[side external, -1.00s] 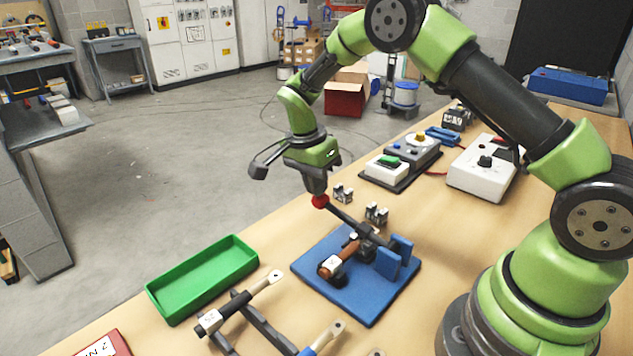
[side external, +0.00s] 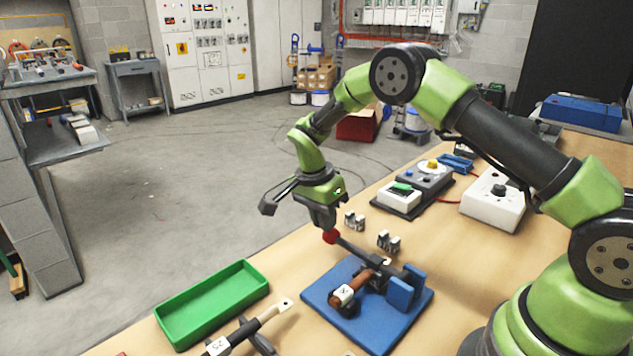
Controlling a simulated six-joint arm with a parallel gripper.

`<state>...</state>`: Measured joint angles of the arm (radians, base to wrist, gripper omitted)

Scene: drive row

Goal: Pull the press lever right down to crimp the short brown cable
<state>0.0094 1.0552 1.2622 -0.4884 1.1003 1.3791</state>
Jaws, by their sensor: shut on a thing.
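The press stands on a blue base plate (side external: 352,329) with blue uprights at its right. Its dark lever (side external: 357,249) slopes from the uprights up to the left and ends in a red knob (side external: 331,237). My gripper (side external: 330,230) points down and is shut on the lever at the knob; its fingertips are partly hidden. The short brown cable (side external: 360,280), with a white tag, lies in the press below the lever. The lever is still raised above the cable and base plate.
A green tray (side external: 212,303) lies at the left table edge, with other cables on a dark rack (side external: 262,344) in front. Small metal clips (side external: 388,242) stand behind the press. A control box (side external: 399,198) and a white box with a knob (side external: 492,203) stand farther back.

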